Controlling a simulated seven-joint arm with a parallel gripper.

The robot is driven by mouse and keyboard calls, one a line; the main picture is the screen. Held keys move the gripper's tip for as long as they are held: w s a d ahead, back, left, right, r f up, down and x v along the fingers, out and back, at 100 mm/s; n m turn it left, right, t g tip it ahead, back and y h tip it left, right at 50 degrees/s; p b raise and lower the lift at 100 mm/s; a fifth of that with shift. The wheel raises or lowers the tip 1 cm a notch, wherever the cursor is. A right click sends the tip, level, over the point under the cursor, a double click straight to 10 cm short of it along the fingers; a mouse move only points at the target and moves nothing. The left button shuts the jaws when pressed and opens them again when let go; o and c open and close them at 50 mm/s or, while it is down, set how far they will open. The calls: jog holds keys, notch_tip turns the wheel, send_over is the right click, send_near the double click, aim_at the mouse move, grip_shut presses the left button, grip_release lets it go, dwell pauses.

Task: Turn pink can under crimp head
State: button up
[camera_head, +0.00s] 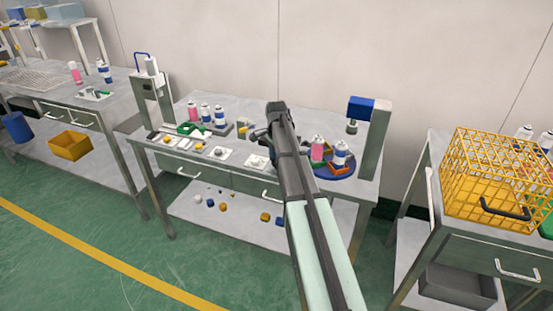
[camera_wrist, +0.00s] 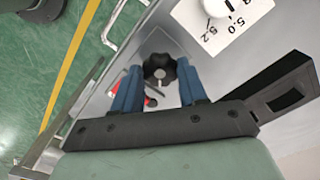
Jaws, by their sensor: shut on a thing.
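My gripper (camera_wrist: 159,84) has its two blue fingers on either side of a black lobed knob (camera_wrist: 160,67) and is shut on it. In the head view my arm hides the fingertips and the knob. A pink can (camera_head: 317,149) stands upright on a round blue turntable (camera_head: 335,174), to the right of my arm. A white-and-blue can (camera_head: 340,154) stands on the turntable to its right. The crimp head (camera_head: 352,127) hangs from a blue block on a grey post, up and right of the pink can. The white-and-blue can looks nearer to it.
Another pink can (camera_head: 193,111) and white-and-blue cans stand at the bench's back left. Number cards (camera_head: 222,153) lie along the front. A grey press (camera_head: 152,85) stands at the left end. A yellow wire basket (camera_head: 495,178) sits on the right-hand bench.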

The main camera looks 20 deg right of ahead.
jog(key=n, duration=1.3)
jog(key=shift+n, duration=0.4)
jog(key=n, duration=1.3)
jog(key=shift+n, duration=0.4)
jog(key=o, duration=1.1)
jog(key=shift+c, duration=0.2)
jog(key=shift+r, duration=0.1)
notch_tip(320, 180, up, 14)
